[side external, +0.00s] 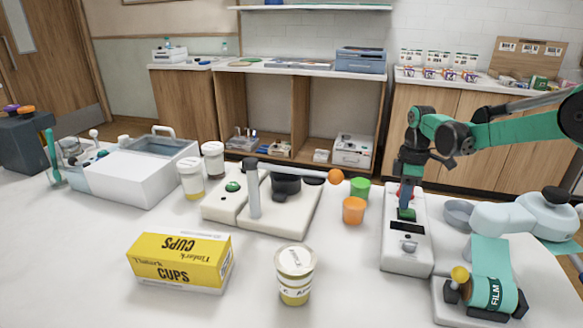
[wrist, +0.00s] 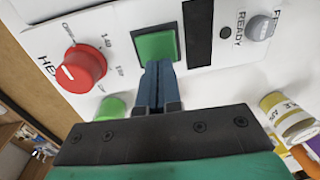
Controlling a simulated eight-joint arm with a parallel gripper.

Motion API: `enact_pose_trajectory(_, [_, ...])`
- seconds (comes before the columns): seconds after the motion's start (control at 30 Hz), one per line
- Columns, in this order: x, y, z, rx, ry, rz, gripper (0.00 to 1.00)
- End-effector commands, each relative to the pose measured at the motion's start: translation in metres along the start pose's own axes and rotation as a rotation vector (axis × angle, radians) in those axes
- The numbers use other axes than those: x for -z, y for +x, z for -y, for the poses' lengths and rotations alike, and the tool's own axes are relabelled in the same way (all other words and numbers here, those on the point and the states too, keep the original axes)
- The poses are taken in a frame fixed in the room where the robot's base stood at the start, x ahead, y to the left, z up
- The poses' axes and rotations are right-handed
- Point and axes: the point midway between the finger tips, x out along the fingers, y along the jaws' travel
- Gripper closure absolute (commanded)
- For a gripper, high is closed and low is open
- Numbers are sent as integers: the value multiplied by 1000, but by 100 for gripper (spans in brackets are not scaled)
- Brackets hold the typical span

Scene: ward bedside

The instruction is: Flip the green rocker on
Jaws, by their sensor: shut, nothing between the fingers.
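The green rocker (wrist: 157,46) is a square green switch in a dark frame on a white panel in the wrist view. In the side external view the green rocker (side external: 406,214) sits on a long white device (side external: 408,258), directly below my gripper. My gripper (wrist: 158,66) is shut and empty, with its blue fingertips at the rocker's lower edge. It seems to touch or nearly touch the rocker; I cannot tell which. In the side external view my gripper (side external: 405,204) points down at it. Which way the rocker is tilted is not clear.
A red knob (wrist: 81,69) is left of the rocker and a grey button (wrist: 261,27) is right of it. A green cup (side external: 360,188), an orange cup (side external: 353,211) and a grey bowl (side external: 458,213) stand near the device. Table in front of the device's left side is clear.

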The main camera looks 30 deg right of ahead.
Motion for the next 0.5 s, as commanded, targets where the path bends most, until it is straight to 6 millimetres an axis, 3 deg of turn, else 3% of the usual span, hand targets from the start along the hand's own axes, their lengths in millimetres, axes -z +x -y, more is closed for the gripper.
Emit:
enact_pose_trajectory(0.17, [0,-24,-2,-1,0,0,100])
enact_pose_trajectory(0.5, [0,-96,-10,-1,1,0,100])
